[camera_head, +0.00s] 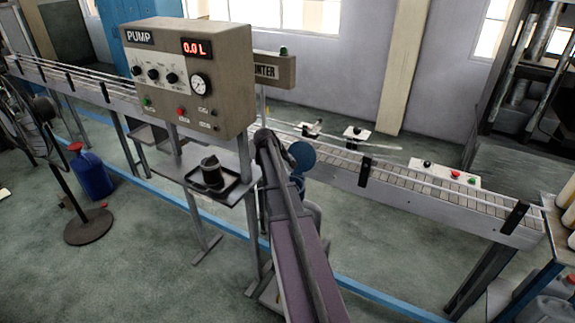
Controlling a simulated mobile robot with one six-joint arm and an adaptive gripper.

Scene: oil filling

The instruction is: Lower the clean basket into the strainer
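A small dark cylindrical vessel (211,172) stands upright on a dark shallow tray (236,191) on the stand below the pump panel. I cannot tell whether it is the basket or the strainer, and I cannot make out a second such part. My arm rises from the bottom centre, just right of that stand, and its upper end bends near a blue round cap. My gripper cannot be made out; the arm may hide it. Whether it holds anything does not show.
The pump panel (190,78) reads 0.0 L above the tray. A conveyor (410,183) runs behind, across the room. A blue jug (91,174) with a red cap stands on the floor at left, near a round-based stand (89,227). Floor at lower left is open.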

